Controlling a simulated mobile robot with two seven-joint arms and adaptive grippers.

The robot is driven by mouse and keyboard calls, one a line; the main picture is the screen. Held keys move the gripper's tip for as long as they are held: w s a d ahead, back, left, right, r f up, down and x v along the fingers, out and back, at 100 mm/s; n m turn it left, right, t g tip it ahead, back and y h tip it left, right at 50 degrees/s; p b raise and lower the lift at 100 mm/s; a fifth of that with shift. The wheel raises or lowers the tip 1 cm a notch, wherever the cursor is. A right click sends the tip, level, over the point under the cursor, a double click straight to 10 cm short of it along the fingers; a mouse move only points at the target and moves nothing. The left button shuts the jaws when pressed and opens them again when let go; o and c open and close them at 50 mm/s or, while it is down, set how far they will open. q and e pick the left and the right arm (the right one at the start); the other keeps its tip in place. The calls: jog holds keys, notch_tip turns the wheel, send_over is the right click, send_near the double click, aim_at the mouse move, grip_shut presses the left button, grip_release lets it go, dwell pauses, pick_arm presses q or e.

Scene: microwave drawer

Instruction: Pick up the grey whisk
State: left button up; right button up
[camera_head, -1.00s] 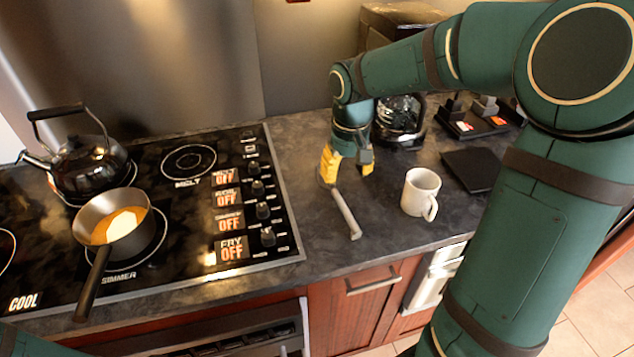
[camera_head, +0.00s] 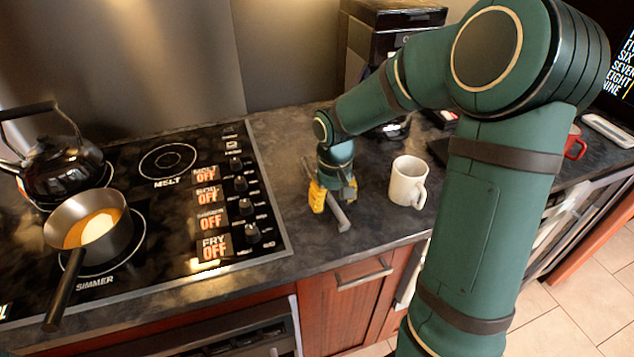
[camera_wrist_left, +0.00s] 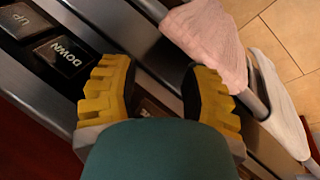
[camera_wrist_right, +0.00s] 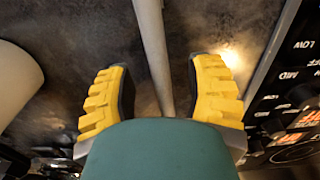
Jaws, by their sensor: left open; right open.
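The grey whisk (camera_head: 340,215) lies on the dark counter between the stove and the white mug. Its handle points toward the counter's front edge, and its far part is partly hidden by my right gripper. My right gripper (camera_head: 332,200) points down over the whisk with yellow fingers open. In the right wrist view, the whisk's handle (camera_wrist_right: 153,50) runs between the two open fingers (camera_wrist_right: 160,95); I cannot tell whether they touch it. My left gripper (camera_wrist_left: 162,90) shows only in its wrist view, open and empty, near a drawer front and hanging cloths.
The white mug (camera_head: 408,182) stands right of the whisk. The stove (camera_head: 180,255) lies to the left with a pan (camera_head: 88,222) and a black kettle (camera_head: 62,165). Pink cloth (camera_wrist_left: 208,40) hangs near my left gripper. The counter's front strip is clear.

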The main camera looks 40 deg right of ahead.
jog(key=shift+f, duration=0.85)
jog(key=shift+o, duration=0.2)
grip_shut()
notch_tip(320, 180, up, 10)
jog(key=shift+r+p, duration=0.1)
jog(key=shift+p, duration=1.15)
